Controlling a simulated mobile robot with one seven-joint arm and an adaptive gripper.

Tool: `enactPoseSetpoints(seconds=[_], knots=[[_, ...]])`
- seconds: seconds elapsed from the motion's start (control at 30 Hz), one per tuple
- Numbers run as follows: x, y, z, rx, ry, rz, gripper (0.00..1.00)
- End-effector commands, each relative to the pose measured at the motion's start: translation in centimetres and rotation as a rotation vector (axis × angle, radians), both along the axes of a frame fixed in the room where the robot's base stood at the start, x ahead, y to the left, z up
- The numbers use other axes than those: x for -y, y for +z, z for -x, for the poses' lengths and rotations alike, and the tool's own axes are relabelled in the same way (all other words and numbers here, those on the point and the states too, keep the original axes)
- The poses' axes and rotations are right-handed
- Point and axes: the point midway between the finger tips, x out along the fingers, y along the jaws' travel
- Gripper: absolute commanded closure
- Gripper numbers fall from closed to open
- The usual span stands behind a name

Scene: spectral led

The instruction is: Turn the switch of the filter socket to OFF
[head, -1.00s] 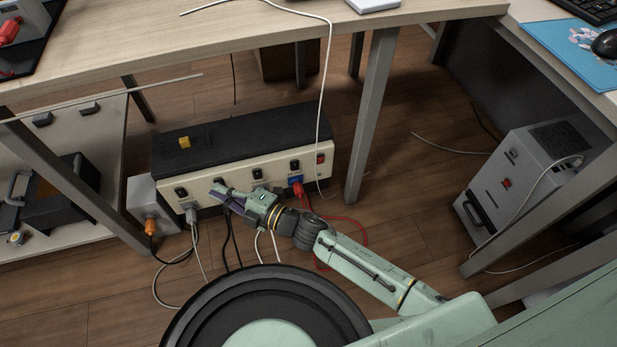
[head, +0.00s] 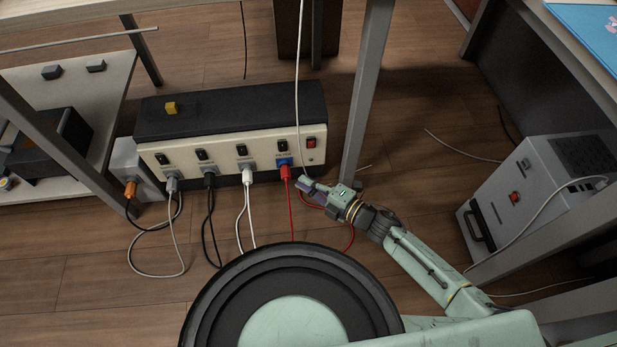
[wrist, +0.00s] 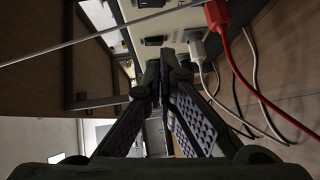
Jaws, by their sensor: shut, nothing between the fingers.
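A long cream power box (head: 225,147) with a black top stands on the floor under the desk. Its front has a row of sockets, each with a black rocker switch above it. A red plug (head: 285,172) sits in the blue socket (head: 284,161) near the right end, below a black switch (head: 283,145). A red switch (head: 311,142) is at the far right. The labels are too small to read, so I cannot tell which is the filter socket. My gripper (head: 303,183) is shut and empty, below and right of the red plug. The wrist view shows its closed fingers (wrist: 166,78) beside the box front.
A desk leg (head: 367,100) stands just right of the box. A thin white cable (head: 299,80) hangs in front of its right end. Plug cables loop over the floor in front. A grey unit (head: 530,190) stands at the right.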

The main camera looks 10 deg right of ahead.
Motion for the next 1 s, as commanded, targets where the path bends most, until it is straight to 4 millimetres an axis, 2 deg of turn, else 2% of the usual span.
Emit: enactPoseSetpoints(seconds=[0.1,0.37,0.43,0.6,1.0], knots=[[-2.0,-0.5,-1.8,0.001,0.005,-0.004,1.0],[-5.9,-1.2,-5.6,0.0,0.005,-0.002,1.0],[-5.5,-1.7,-6.8,0.0,0.003,0.002,1.0],[-5.5,-1.7,-8.7,0.0,0.001,0.001,1.0],[-5.4,-1.5,-9.3,-0.001,-0.001,-0.001,1.0]])
